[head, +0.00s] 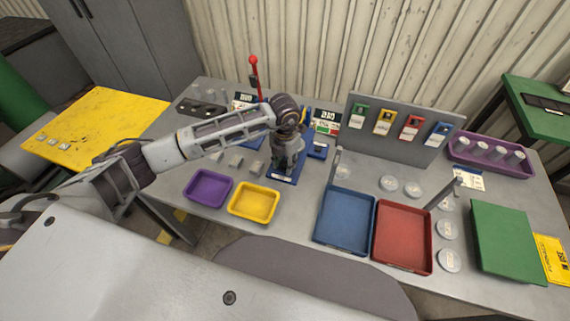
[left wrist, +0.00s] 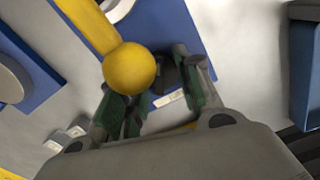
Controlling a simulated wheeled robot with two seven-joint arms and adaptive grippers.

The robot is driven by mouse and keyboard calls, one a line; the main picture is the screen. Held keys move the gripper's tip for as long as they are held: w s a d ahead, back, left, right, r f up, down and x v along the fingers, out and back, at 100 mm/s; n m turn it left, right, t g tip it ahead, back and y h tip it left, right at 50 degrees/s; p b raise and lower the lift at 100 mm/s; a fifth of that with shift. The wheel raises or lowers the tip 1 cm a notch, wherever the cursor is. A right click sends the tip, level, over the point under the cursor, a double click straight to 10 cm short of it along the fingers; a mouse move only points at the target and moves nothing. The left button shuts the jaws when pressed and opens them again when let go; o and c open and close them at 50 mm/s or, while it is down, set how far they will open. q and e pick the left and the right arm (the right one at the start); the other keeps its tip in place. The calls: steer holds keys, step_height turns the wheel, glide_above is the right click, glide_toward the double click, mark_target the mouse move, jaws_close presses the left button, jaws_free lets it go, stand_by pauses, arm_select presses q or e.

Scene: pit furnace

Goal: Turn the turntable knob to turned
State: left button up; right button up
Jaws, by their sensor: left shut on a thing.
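In the left wrist view, the gripper's green-padded fingers (left wrist: 158,92) are closed around a dark knob (left wrist: 165,72) above the blue base. The knob is mostly hidden between the fingers, so its angle cannot be told. A yellow ball on a yellow bar (left wrist: 130,68) stands close beside the fingers and overlaps the left one in the picture. My right gripper is not in view.
A red-tipped lever (head: 254,75) stands behind my left arm. Purple (head: 208,188) and yellow (head: 254,203) trays lie in front of the gripper. Blue (head: 343,220) and red (head: 404,237) trays lie to the right. A grey panel with coloured tags (head: 400,127) stands behind them.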

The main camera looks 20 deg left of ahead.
mark_target(285, 162)
arm_select(q)
steer(key=o, duration=1)
steer(key=shift+o, duration=0.2)
step_height(285, 162, up, 12)
stand_by(0.5)
